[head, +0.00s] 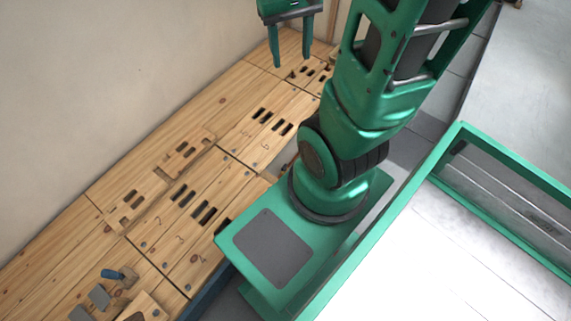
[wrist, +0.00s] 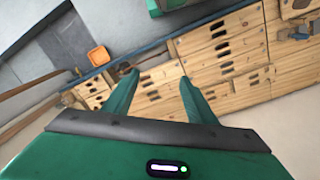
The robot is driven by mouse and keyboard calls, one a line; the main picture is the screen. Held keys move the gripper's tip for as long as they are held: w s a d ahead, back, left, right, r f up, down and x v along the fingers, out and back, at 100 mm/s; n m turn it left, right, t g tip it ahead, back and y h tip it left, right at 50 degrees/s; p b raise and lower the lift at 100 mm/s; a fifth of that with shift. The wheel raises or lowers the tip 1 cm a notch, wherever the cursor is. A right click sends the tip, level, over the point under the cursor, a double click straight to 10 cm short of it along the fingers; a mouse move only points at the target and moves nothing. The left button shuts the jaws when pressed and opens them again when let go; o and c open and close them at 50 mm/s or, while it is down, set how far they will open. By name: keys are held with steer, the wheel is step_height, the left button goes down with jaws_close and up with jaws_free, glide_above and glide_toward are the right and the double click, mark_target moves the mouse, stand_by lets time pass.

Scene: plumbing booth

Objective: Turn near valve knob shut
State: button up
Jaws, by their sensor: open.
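My gripper (head: 290,60) is at the top of the head view, raised above the far end of the wooden panels. In the wrist view my gripper (wrist: 158,79) shows two green fingers spread apart with nothing between them. I cannot pick out the near valve knob with certainty. A small blue part (head: 113,274) on a wooden block lies at the lower left of the head view, well away from my gripper. A small dark part (wrist: 125,68) shows by the left fingertip in the wrist view, too small to identify.
Wooden panels (head: 150,210) with dark slots run along a beige wall (head: 100,80). Grey pieces (head: 99,297) sit near the blue part. An orange bin (wrist: 98,56) stands on the left in the wrist view. A green-framed structure (head: 460,130) is at the right. Space around my fingers looks clear.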

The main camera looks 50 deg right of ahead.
steer(key=w+d+f+n, duration=0.2)
steer(key=w+d+f, duration=0.4)
steer(key=w+f, duration=0.65)
steer(key=n, duration=0.5)
glide_toward(284, 166)
steer(key=shift+y, duration=0.3)
steer(key=f, duration=0.8)
steer(key=shift+s+d+f, duration=0.15)
steer(key=shift+d, duration=0.1)
steer(key=shift+c, duration=0.7)
